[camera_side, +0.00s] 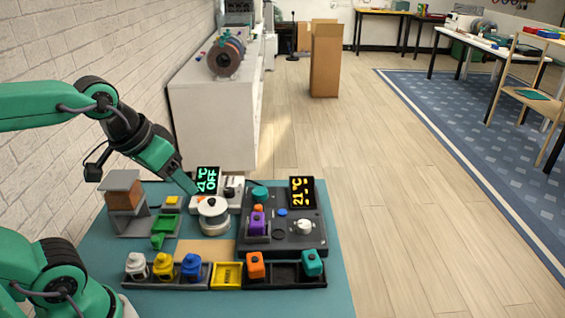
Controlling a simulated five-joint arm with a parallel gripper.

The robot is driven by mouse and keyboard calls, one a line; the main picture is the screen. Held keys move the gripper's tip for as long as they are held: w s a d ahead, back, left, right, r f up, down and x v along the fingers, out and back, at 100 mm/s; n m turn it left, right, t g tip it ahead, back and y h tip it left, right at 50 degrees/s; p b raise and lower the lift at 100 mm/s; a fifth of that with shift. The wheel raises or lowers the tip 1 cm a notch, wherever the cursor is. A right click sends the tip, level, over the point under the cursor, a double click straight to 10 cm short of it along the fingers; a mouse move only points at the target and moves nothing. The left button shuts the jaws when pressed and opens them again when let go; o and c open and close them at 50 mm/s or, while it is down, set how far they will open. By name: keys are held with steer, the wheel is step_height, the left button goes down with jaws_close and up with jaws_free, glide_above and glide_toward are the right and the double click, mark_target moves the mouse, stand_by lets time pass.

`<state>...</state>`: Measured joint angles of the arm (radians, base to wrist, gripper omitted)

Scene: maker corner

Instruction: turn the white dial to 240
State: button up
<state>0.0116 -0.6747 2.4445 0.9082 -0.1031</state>
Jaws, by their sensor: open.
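A small white dial (304,226) sits on the right part of a dark control unit (316,244). Its pointer setting is too small to read. The unit's display (301,192) shows 21 °C in yellow with dashes below. My gripper (190,186) is open, pointing down at the back left of the work surface, left of the dark unit and apart from the dial. Just right of and below it is a round white piece (213,213) with a small top knob. Behind that, a second display (207,180) reads 21 °C OFF in green.
A purple block (257,221) and a teal round piece (260,194) are on the dark unit, left of the dial. A front row holds several coloured pieces, including an orange block (255,265). A grey stand (124,193) is at left. Bare teal mat (336,270) lies at right.

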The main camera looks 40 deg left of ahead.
steer(key=w+d+n+g, duration=0.1)
steer(key=w+d+n, duration=0.1)
steer(key=w+n, duration=0.35)
steer(key=n+g, duration=0.4)
steer(key=n, duration=0.7)
glide_above(304, 224)
step_height(304, 224, down, 13)
steer(key=shift+a+f, duration=0.1)
steer(key=shift+a, duration=0.05)
steer(key=shift+w+f+n, duration=0.1)
steer(key=shift+f+n, duration=0.1)
steer(key=shift+n, duration=0.05)
steer(key=shift+f, duration=3.9)
steer(key=c, duration=1)
